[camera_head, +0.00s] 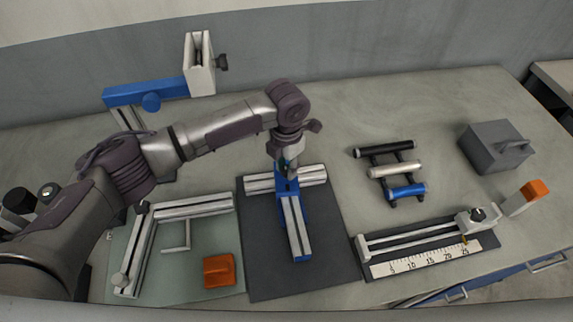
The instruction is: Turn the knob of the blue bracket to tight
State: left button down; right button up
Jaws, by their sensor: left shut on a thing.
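A blue bracket (286,187) lies on a dark mat (262,270), where two aluminium profiles meet in a T. My left gripper (288,166) points down onto this bracket from above. Its fingers are shut at the bracket's top, on what looks like its knob. The fingers hide the knob, so I cannot tell how it is turned. My right gripper is not in view.
Behind my left arm stands a post with a blue arm (145,92). A pale green mat with an L-shaped frame and an orange block (219,270) is at left. At right are coloured bars (394,169), a ruler fixture (420,262) and a grey box (494,145).

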aim_at(286, 170)
pick_arm(q)
jog(key=c, duration=0.9)
grip_release()
jog(key=shift+o, duration=0.2)
notch_tip(286, 170, up, 12)
